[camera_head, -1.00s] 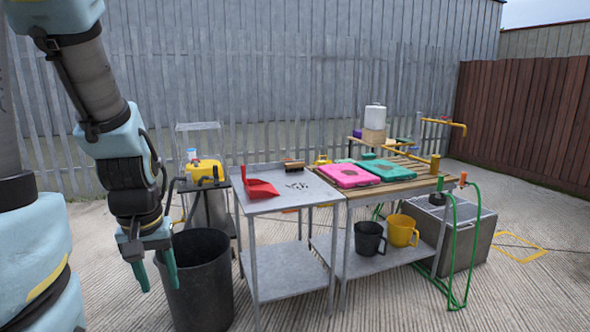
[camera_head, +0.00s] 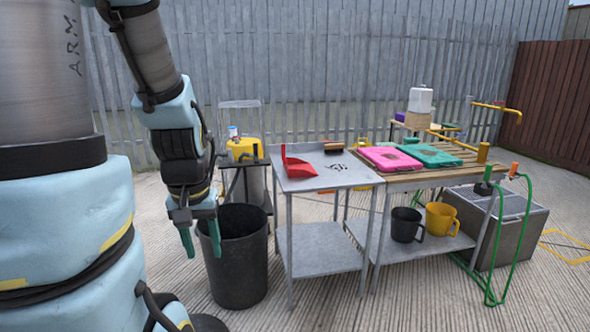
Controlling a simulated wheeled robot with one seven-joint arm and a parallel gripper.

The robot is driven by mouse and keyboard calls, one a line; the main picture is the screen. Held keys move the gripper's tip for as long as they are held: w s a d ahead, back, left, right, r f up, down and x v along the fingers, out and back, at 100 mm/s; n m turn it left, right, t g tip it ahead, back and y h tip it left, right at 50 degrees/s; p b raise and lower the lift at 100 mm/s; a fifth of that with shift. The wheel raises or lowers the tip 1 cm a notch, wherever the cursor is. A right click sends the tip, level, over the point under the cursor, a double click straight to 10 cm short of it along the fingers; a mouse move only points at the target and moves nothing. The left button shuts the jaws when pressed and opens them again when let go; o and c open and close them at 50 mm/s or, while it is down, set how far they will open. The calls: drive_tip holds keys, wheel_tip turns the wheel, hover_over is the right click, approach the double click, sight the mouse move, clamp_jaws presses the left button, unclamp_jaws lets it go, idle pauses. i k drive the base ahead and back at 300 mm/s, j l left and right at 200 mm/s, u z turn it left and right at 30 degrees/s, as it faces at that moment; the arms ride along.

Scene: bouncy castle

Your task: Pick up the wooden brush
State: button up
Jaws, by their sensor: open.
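The wooden brush (camera_head: 334,147) lies at the back of the grey metal table (camera_head: 318,183), with a brown wooden top and dark bristles beneath. It is small in the view. My gripper (camera_head: 202,240) points down with its two green fingers apart and nothing between them. It hangs to the left of the table, in front of the black bin, well away from the brush.
A red dustpan (camera_head: 299,163) and dark bits (camera_head: 336,167) lie on the same table. A black bin (camera_head: 238,262) stands left of it. A wooden-topped bench with pink (camera_head: 390,158) and teal (camera_head: 430,155) items adjoins on the right. Open concrete lies in front.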

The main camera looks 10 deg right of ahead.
sight(337, 148)
drive_tip(key=l+u, duration=0.1)
drive_tip(key=u, duration=0.3)
drive_tip(key=i+l+u, duration=0.1)
drive_tip(key=l+u, duration=0.25)
drive_tip(key=l, duration=0.3)
drive_tip(key=l+u, duration=0.3)
drive_tip(key=l, duration=1.1)
drive_tip(key=l+u, duration=0.1)
drive_tip(key=l, duration=1.5)
drive_tip(key=k+l+u, duration=0.15)
drive_tip(key=l, duration=1.4)
drive_tip(key=i, duration=0.45)
